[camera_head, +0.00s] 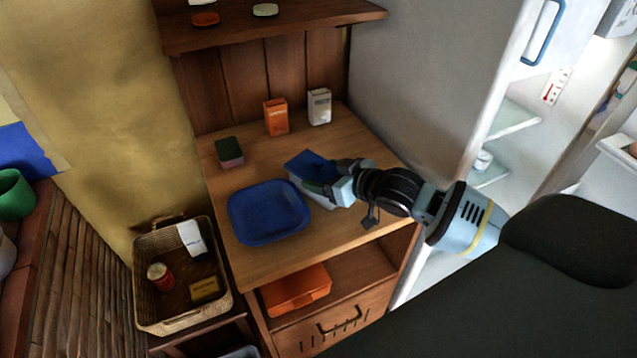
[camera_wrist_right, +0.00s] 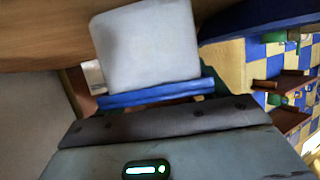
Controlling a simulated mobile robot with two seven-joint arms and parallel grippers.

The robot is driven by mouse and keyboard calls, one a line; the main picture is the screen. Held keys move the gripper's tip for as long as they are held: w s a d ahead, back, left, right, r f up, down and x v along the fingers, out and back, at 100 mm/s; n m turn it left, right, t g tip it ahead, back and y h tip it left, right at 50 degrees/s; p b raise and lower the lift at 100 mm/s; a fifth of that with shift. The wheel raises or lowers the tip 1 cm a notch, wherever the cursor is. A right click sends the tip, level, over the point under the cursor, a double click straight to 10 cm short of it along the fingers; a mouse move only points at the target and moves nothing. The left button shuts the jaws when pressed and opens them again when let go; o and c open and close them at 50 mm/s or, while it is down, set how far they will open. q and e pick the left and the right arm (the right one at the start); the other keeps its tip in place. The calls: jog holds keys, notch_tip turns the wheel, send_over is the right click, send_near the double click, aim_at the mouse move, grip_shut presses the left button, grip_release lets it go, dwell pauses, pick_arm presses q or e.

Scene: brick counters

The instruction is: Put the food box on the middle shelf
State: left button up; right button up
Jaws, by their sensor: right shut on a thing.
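The food box (camera_head: 307,164) appears to be the box with a blue top and pale sides at the middle of the wooden shelf unit. My right gripper (camera_head: 338,180) comes from the right and is shut on it. In the right wrist view, the pale box (camera_wrist_right: 146,45) with a blue edge fills the space ahead of the gripper. I cannot tell whether its base touches the wood. The wide wooden shelf surface (camera_head: 350,222) lies under it, with an upper shelf (camera_head: 270,30) above and a lower compartment below. My left gripper is not in view.
A blue tray (camera_head: 268,211) is just left of the box. A green-and-pink block (camera_head: 229,152), an orange carton (camera_head: 276,117) and a white carton (camera_head: 319,106) stand behind. An orange container (camera_head: 297,289) is in the lower compartment. A wicker basket (camera_head: 181,322) stands left.

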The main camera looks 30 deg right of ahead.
notch_tip(320, 180, up, 10)
jog(key=shift+r+p, duration=0.1)
jog(key=shift+p, duration=0.35)
jog(key=s+a+m+h, duration=0.1)
jog(key=s+a, duration=0.1)
jog(key=s, duration=0.1)
jog(key=s+a+f+m+h, duration=0.1)
jog(key=s+a+h, duration=0.1)
jog(key=s, duration=0.1)
jog(key=s+a+f+m+h, duration=0.1)
jog(key=s+a, duration=0.1)
jog(key=s, duration=0.1)
jog(key=shift+s+a+m+t, duration=0.2)
jog(key=shift+a+m+t, duration=0.1)
jog(key=shift+m+t, duration=0.1)
